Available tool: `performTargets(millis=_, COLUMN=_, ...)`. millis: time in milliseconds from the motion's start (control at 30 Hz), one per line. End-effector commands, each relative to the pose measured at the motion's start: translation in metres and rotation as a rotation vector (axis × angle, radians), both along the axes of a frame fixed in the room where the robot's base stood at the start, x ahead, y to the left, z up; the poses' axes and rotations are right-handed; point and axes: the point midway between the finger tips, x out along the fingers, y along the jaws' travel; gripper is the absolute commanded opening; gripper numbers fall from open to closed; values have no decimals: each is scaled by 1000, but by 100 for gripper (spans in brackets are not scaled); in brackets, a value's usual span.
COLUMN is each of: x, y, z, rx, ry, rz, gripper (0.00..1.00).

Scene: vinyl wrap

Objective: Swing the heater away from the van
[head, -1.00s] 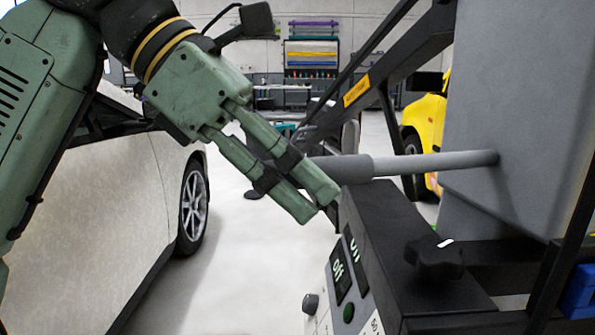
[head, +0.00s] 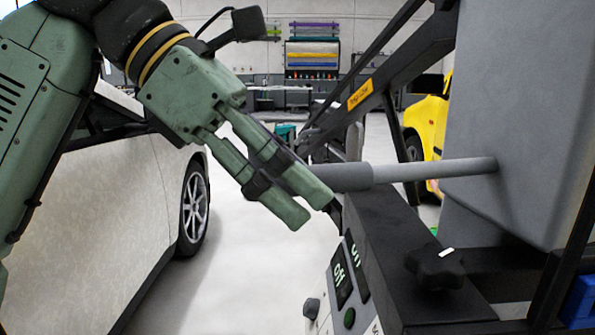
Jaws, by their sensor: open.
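The heater (head: 505,110) is a large grey panel at the right, with a grey bar handle (head: 430,170) reaching left from it. The handle ends in a thicker grey grip (head: 340,177). My green gripper (head: 312,208) comes down from the upper left, its fingers open and next to the left end of the grip. Part of the grip's end is hidden behind the fingers, and I cannot tell whether they touch it. The white van (head: 120,210) stands at the left with its wheel showing.
A black frame with a control box (head: 345,275), a switch and a star knob (head: 435,265) stands below the handle. A black slanted boom (head: 400,65) rises behind it. A yellow car (head: 428,120) is behind at the right. Clear floor (head: 240,270) lies between van and frame.

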Motion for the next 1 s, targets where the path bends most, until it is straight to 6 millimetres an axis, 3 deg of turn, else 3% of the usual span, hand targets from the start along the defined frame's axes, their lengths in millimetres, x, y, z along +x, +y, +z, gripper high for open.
performTargets(millis=33, x=0, y=4, z=10, rx=-2, ry=1, rz=1, gripper=53)
performTargets(millis=700, x=0, y=53, z=56, rx=-1, ry=1, rz=1, gripper=53)
performTargets(millis=1000, x=0, y=67, z=65, rx=0, ry=0, rz=0, gripper=53)
